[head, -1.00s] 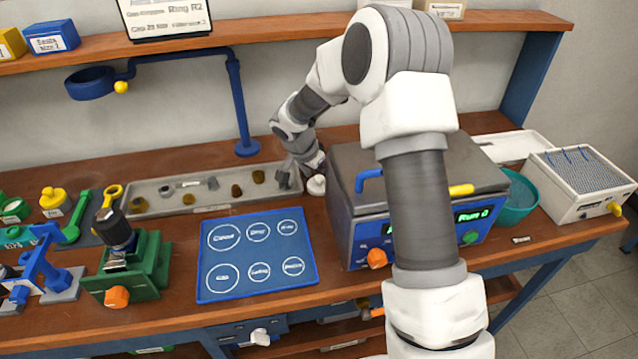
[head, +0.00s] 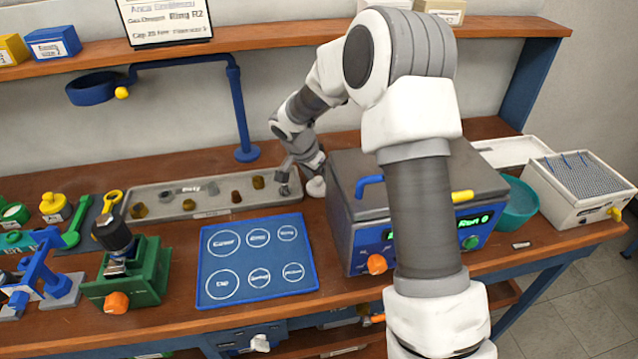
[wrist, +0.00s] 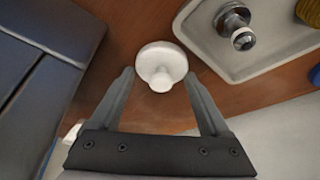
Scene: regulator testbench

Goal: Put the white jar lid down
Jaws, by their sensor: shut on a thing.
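The white jar lid (wrist: 162,62) is a round white disc with a small knob, seen between my fingertips in the wrist view. My gripper (wrist: 158,78) is shut on it by the knob side. In the head view my gripper (head: 296,172) is at the right end of the long grey tray, left of the blue-grey machine. A white rounded thing (head: 316,187) shows just beside it there; I cannot tell whether this is the lid or a jar. The gap between the lid and the wooden bench is hard to judge.
The grey tray (head: 150,196) holds several small metal and brass parts. The machine (head: 350,200) stands close on the right. A blue mat (head: 258,262) with labelled circles lies in front. A narrow strip of bare wood separates tray and machine.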

